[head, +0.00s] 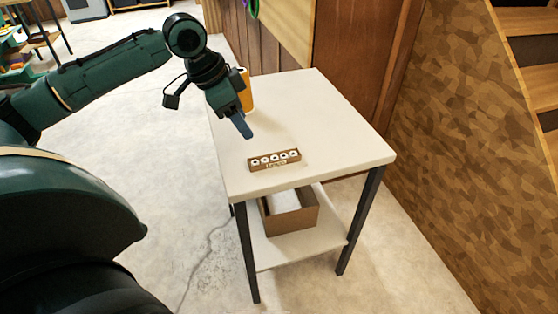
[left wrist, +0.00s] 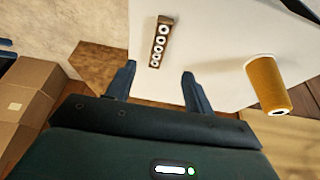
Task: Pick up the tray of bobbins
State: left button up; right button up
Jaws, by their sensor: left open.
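The tray of bobbins (head: 275,164) is a small brown strip holding several white bobbins in a row. It lies on the white top of a small table (head: 320,125), close to the front edge. It also shows in the left wrist view (left wrist: 154,62), beyond and between the fingertips. My left gripper (head: 243,130) is above the table, up and to the left of the tray in the head view and apart from it. In the left wrist view its two fingers (left wrist: 158,78) are spread with nothing between them. My right gripper is not in view.
An orange thread spool (head: 246,92) stands on the table, partly behind my left gripper; the left wrist view shows it on the right (left wrist: 268,86). An open cardboard box (head: 290,220) sits on the lower shelf. A wood-panelled wall (head: 348,55) is behind. The right tabletop is clear.

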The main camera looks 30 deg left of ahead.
aim_at(266, 158)
pick_arm(q)
jog(key=b+x, duration=0.2)
jog(key=x, duration=1)
jog(key=shift+w+d+f+b, duration=0.1)
jog(key=shift+f+b, duration=0.2)
jog(key=c, duration=1)
